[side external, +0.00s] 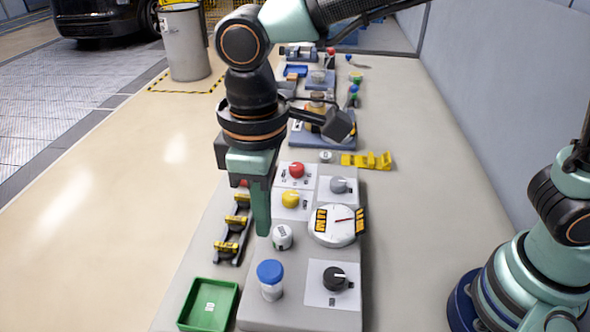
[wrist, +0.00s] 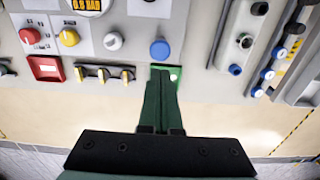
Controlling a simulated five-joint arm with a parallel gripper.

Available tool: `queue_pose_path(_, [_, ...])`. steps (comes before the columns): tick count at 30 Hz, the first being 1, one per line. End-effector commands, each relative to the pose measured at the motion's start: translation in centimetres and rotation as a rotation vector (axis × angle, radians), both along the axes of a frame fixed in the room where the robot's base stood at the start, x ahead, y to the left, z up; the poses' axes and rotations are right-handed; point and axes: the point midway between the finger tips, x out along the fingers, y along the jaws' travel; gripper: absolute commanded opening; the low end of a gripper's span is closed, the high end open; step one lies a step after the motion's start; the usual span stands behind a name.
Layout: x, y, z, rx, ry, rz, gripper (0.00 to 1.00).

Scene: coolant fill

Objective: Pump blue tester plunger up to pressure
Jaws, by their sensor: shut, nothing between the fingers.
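The blue tester plunger (side external: 270,272) has a round blue cap on a pale, clear-looking cylinder. It stands upright near the front of the grey panel (side external: 262,318). In the wrist view the blue cap (wrist: 160,48) shows just beyond my fingertips. My gripper (side external: 263,232) points down with its green fingers shut and empty, behind the plunger in the side view and apart from it. The wrist view also shows the shut fingers (wrist: 162,76).
Red (side external: 297,170), yellow (side external: 290,200), white (side external: 282,237) and black (side external: 335,278) knobs or caps stand on the panel. A green tray (side external: 185,322) lies to the left. A yellow-and-black rack (side external: 229,247) stands behind the tray. Another arm base (side external: 530,270) stands at right.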

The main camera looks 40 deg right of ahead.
Motion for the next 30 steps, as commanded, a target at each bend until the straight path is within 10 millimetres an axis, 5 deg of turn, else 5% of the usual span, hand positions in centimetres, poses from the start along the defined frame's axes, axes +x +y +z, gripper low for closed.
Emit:
queue_pose_path(9, [0.0, 0.0, 2.8, 0.001, -0.001, 0.000, 0.00])
queue_pose_path(30, [0.0, 0.0, 2.8, 0.001, -0.001, 0.000, 0.00])
